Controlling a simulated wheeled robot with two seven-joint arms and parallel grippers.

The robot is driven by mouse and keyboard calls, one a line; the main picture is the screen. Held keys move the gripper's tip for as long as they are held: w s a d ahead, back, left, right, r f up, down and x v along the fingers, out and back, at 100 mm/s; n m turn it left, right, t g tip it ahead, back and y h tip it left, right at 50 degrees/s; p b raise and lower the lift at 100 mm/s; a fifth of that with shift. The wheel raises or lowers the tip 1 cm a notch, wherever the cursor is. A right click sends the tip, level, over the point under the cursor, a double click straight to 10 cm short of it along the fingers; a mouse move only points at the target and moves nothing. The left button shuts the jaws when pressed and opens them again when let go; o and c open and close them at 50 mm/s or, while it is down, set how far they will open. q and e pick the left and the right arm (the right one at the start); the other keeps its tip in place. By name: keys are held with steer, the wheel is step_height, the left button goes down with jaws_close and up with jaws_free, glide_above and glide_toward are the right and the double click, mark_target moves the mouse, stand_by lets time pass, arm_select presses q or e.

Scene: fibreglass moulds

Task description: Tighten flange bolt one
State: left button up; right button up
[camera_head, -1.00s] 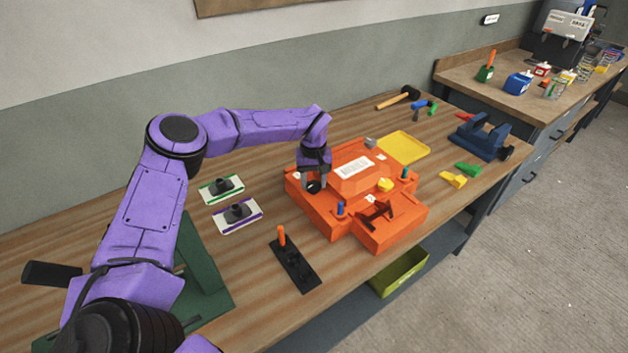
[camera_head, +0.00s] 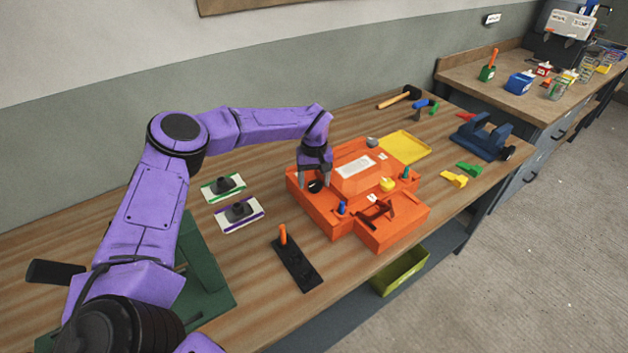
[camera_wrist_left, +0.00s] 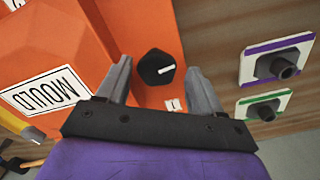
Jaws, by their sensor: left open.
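The orange mould (camera_head: 375,235) stands on the wooden bench and also shows in the left wrist view (camera_wrist_left: 145,32), with its "MOULD" label. A black bolt knob (camera_head: 315,186) with a white pointer line sits on the mould's flange at its left corner; in the left wrist view the knob (camera_wrist_left: 156,68) lies between and just ahead of my fingertips. My left gripper (camera_head: 314,182) is open above the knob, one finger to each side and apart from it; it also shows in the left wrist view (camera_wrist_left: 160,75). My right gripper is not in view.
Two white plates with black fittings, one green-edged (camera_head: 222,188) and one purple-edged (camera_head: 239,213), lie left of the mould. A black holder (camera_head: 299,268) with an orange-handled tool is in front. A yellow tray (camera_head: 405,146) and blue vise-like fixture (camera_head: 482,138) are beyond.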

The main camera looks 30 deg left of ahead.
mark_target(316, 183)
arm_select(q)
steer(key=r+p, duration=0.3)
steer(key=r, duration=0.2)
steer(key=shift+w+d+r+p, duration=0.15)
steer(key=shift+w+r+p, duration=0.05)
steer(key=shift+r+p, duration=0.15)
steer(key=shift+r, duration=0.3)
steer(key=shift+s+r+b, duration=0.2)
steer(key=shift+r+b, duration=0.1)
steer(key=shift+r, duration=0.2)
steer(key=shift+s+r, duration=0.15)
steer(key=shift+a, duration=0.2)
steer(key=shift+d, duration=0.2)
